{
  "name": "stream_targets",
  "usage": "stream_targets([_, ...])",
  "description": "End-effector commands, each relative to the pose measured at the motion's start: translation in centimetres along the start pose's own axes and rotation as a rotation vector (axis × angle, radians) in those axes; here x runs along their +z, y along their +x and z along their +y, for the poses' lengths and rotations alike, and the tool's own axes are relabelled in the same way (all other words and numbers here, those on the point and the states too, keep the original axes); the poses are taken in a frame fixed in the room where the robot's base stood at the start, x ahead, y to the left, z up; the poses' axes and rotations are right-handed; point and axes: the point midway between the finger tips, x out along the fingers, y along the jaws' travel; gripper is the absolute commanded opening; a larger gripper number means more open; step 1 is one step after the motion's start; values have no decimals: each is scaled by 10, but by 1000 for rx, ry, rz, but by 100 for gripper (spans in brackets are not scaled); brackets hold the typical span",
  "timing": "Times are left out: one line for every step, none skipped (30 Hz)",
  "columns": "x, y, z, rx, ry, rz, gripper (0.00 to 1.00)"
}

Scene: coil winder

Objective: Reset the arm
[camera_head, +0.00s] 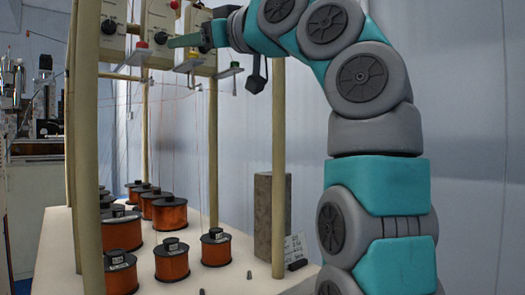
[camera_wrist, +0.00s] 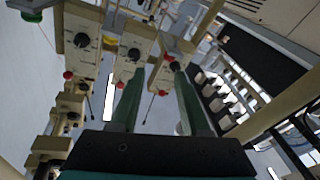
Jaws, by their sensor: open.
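My gripper (camera_head: 175,42) is raised at the top of the head view, at the end of my teal and grey arm. Its green finger points left, in front of the cream control boxes. In the wrist view my gripper (camera_wrist: 156,85) shows two green fingers standing apart with nothing held between them. Their tips point at the control boxes, overlapping the middle box (camera_wrist: 131,45) and the right box (camera_wrist: 172,52) in the picture. I cannot tell whether a fingertip touches a box or knob.
Several copper wire spools (camera_head: 122,231) stand on the white table (camera_head: 225,278) below, with thin wires running up. Cream posts (camera_head: 88,150) rise around them. A grey block (camera_head: 264,220) stands at the right of the table. Another control box (camera_wrist: 81,40) is at left in the wrist view.

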Motion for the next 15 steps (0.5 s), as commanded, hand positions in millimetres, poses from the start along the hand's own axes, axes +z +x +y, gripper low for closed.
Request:
stream_targets([14,4,9,9,41,-48,46])
stream_targets([22,5,13,17,64,-75,46])
stream_targets([34,6,18,25,99,-113,46])
stream_targets([43,6,22,33,121,-139,46])
stream_targets([54,8,26,40,146,-170,46])
stream_targets([68,8,30,50,177,-208,46])
stream_targets([78,7,33,59,200,-237,46])
stream_targets([88,6,35,66,223,-265,46])
stream_targets([103,4,37,76,251,-303,46])
stream_targets([115,3,38,83,275,-334,46])
stream_targets([126,1,40,92,296,-362,46])
stream_targets([142,-3,40,103,324,-402,46])
stream_targets([152,-7,40,111,344,-430,46])
stream_targets([165,-10,40,120,366,-461,46])
stream_targets([181,-15,39,130,394,-501,46])
